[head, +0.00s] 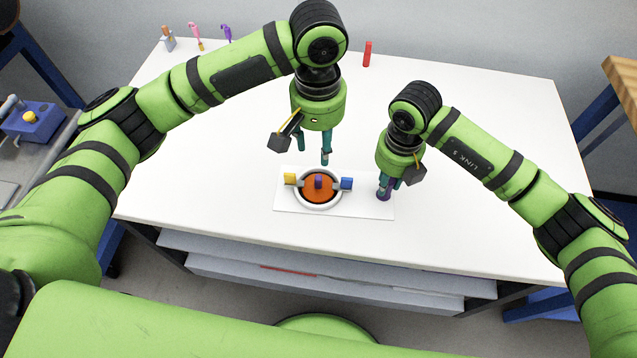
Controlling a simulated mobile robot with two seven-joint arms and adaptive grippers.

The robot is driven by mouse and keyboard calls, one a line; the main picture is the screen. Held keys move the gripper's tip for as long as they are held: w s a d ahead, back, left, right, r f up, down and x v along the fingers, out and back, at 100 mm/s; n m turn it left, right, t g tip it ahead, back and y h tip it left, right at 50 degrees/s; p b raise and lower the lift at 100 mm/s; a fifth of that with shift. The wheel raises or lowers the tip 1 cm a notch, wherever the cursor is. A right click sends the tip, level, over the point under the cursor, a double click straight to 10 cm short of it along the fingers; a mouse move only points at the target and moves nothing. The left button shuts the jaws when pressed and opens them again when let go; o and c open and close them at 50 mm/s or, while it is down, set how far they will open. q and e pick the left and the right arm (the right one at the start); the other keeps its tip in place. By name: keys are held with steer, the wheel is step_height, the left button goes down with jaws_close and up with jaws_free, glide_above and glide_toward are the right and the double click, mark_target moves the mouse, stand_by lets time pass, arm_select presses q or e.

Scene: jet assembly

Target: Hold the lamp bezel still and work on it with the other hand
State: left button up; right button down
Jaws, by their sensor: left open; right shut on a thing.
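The lamp bezel (300,202) is a white ring around an orange disc (318,196). It sits on a white plate (288,206) near the front of the table. A small purple piece stands on the disc's middle. A yellow block (290,179) is at the ring's left and a blue block (347,184) at its right. My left gripper (313,152) is open and empty, pointing down just behind and above the ring. My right gripper (385,184) is shut on a purple piece (384,196) at the plate's right end; the fingers partly hide it.
A red block (367,54) stands at the back of the white table (480,190). Several small tools, one pink (195,34), stand at the back left. A blue box with a yellow button (32,121) is on a side bench. The table's right side is clear.

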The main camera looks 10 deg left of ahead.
steer(key=shift+s+f, duration=0.2)
steer(key=shift+f, duration=0.1)
steer(key=c, duration=1.3)
jaws_free()
steer(key=o, duration=0.4)
steer(key=shift+w, duration=0.2)
steer(key=shift+c, duration=0.2)
steer(key=shift+r, duration=0.1)
step_height(320, 180, up, 12)
